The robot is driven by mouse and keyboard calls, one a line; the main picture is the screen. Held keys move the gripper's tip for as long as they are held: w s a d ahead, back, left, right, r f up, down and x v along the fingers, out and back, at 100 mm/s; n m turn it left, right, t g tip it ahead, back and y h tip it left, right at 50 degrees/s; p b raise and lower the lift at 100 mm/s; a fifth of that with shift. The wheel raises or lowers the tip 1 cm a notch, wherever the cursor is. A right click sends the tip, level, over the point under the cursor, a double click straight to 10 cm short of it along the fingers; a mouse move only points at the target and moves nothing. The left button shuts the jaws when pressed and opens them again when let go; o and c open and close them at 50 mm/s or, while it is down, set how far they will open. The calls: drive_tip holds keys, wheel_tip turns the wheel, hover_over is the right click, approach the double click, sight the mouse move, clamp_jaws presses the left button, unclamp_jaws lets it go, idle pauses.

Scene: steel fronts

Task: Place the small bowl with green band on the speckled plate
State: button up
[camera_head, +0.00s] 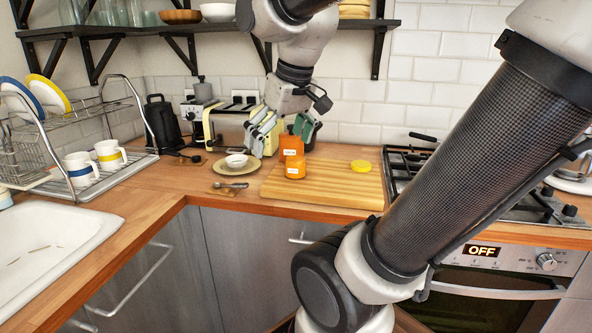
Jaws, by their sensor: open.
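A small white bowl (236,160) sits upright on a beige plate (250,171) on the wooden counter. Its green band and the plate's speckles are too small to make out. My gripper (281,136) is open, with its fingers pointing down, to the right of the bowl and a little above it. It appears apart from the bowl, and I see nothing held between the fingers.
Two orange jars (295,168) stand close by the gripper, on or beside the cutting board (330,184). A yellow lid (361,166) lies on the board. A toaster (226,128) stands behind the plate. A spoon (231,185) lies in front. Mugs (81,169) stand on the left rack.

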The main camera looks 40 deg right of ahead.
drive_tip(key=s+f, duration=0.4)
drive_tip(key=s, duration=0.2)
drive_tip(key=shift+a+f, duration=0.25)
idle(0.8)
